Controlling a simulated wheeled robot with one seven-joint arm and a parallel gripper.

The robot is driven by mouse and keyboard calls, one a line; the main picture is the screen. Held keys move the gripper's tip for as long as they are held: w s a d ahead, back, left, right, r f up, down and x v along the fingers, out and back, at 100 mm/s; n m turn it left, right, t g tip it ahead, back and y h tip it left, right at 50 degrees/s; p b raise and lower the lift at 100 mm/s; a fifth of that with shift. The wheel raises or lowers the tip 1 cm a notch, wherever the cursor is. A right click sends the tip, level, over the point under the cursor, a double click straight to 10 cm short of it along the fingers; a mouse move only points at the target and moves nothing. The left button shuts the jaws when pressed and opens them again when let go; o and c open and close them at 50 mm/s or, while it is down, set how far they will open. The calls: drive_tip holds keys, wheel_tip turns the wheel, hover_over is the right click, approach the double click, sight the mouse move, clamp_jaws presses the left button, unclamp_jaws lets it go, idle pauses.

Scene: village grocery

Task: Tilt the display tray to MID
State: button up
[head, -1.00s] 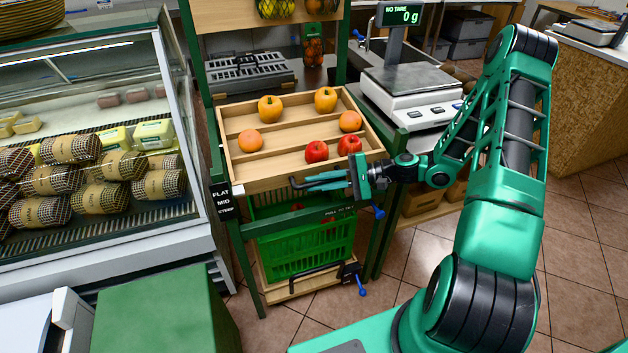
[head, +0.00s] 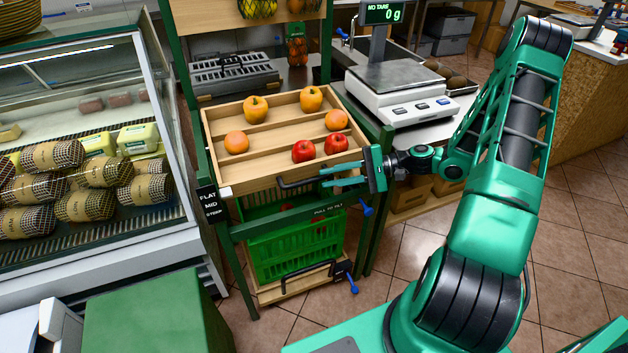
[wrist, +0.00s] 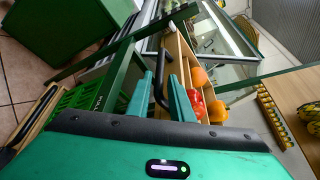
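The display tray (head: 270,172) is a slatted wooden tray on a green stand. A white mark (head: 225,191) on its front left corner is level with FLAT, the top word on the black label (head: 208,203), above MID and STEEP. A black bar handle (head: 290,184) sits on the tray's front; it also shows in the wrist view (wrist: 160,62). My gripper (head: 324,176) is at the handle's right part, its teal fingers apart. In the wrist view the handle lies between the fingers (wrist: 160,78); I cannot tell whether they touch it.
Yellow peppers (head: 255,109), oranges (head: 236,142) and red produce (head: 303,151) lie in the tray. A green crate (head: 300,250) stands below. A glass display case (head: 90,150) is at left and a scale (head: 399,95) at right. Tiled floor is clear around the stand's lower right.

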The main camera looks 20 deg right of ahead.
drive_tip(key=shift+v, duration=1.45)
drive_tip(key=s+d+r+n+g+h, duration=0.2)
drive_tip(key=s+r+h, duration=0.5)
drive_tip(key=s, duration=0.7)
drive_tip(key=s+d+r+n+g+h, duration=0.2)
drive_tip(key=s+d+r+h, duration=0.3)
drive_tip(key=s, duration=0.9)
wheel_tip(320, 180, up, 4)
drive_tip(key=shift+s+r+g+h, duration=0.3)
drive_tip(key=shift+g+h, duration=0.5)
drive_tip(key=shift+h, duration=0.4)
drive_tip(key=shift+d, duration=0.1)
